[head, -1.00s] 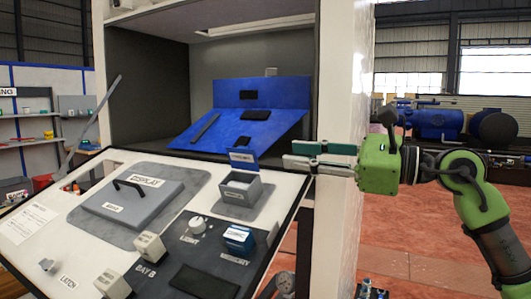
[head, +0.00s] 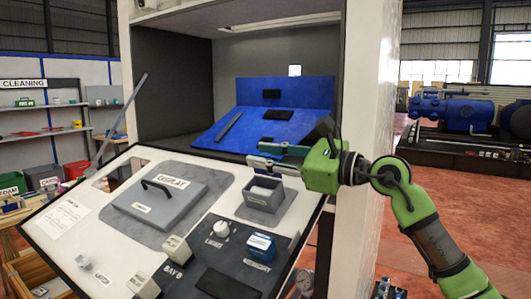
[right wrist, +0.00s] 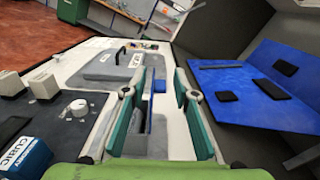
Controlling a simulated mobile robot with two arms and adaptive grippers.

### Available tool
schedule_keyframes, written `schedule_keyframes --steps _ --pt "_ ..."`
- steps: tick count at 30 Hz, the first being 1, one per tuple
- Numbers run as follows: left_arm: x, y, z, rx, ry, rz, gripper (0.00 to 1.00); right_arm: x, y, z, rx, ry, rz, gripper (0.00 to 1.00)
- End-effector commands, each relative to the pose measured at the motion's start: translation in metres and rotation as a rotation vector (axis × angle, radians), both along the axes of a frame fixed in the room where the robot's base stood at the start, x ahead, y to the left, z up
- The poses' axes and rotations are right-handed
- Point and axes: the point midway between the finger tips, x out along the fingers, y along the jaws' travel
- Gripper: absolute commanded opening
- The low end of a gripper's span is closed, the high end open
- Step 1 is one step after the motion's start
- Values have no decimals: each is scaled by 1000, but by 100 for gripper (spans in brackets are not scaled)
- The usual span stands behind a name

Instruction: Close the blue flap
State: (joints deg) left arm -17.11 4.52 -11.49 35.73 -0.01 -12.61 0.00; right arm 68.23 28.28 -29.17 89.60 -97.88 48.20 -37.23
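The small grey box (head: 265,195) sits on the sloped white panel, open on top with a pale inside. Its small blue flap is hidden behind my right gripper in the head view. In the right wrist view a bit of blue (right wrist: 160,87) shows between the fingers, probably the flap, by the grey box (right wrist: 157,133). My right gripper (head: 257,155) is open, its teal and silver fingers reaching left above the back of the box. In the right wrist view the gripper (right wrist: 158,92) has a clear gap. I cannot tell whether it touches the flap. My left gripper is out of view.
A grey display cover (head: 160,195) with a black handle lies left of the box. A dark plate with a knob (head: 221,228) and a blue-topped block (head: 261,246) lies in front. A large blue panel (head: 300,92) stands in the cabinet behind. The cabinet's white side post (head: 372,130) is close to my right arm.

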Motion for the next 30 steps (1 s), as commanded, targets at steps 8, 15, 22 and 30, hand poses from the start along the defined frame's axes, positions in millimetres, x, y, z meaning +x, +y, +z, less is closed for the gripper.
schedule_keyframes --steps 8,15,22,30 --pt "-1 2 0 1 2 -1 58 0 0 0 0 0 0 9" --pt "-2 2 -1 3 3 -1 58 0 -1 0 0 -1 -1 0" --pt "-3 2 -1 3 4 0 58 0 -1 0 -2 -4 -2 0" --pt "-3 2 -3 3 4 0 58 0 -1 0 -9 -14 -3 0"
